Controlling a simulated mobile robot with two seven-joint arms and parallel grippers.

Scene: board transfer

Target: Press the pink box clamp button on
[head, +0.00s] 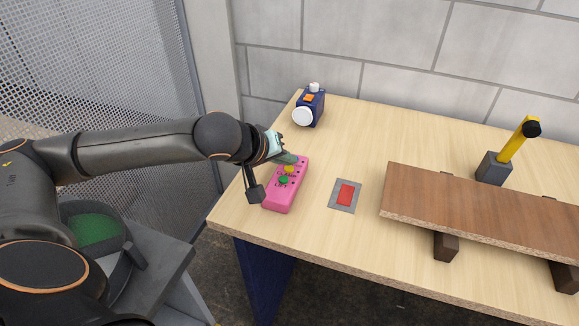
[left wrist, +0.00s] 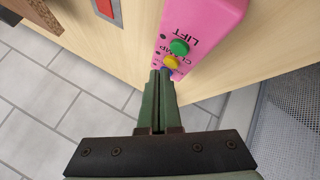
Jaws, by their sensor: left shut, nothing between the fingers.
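The pink box (head: 280,202) lies on the table's left part. Its face shows a green button (head: 284,180) and a yellow button (head: 289,169). In the left wrist view, the green button (left wrist: 179,47) is beside the word LIFT and the yellow button (left wrist: 171,63) beside CLAMP. My left gripper (head: 291,158) is shut and empty over the far end of the box. In the left wrist view its fingertips (left wrist: 160,76) appear just short of the yellow button; I cannot tell whether they touch the box. The box's far end is partly hidden by the fingers.
A red pad on a grey plate (head: 335,208) lies right of the box. A brown board (head: 480,211) rests on dark blocks at the right. A yellow lever (head: 511,142) on a dark base stands behind it. A blue device (head: 316,108) stands near the back wall.

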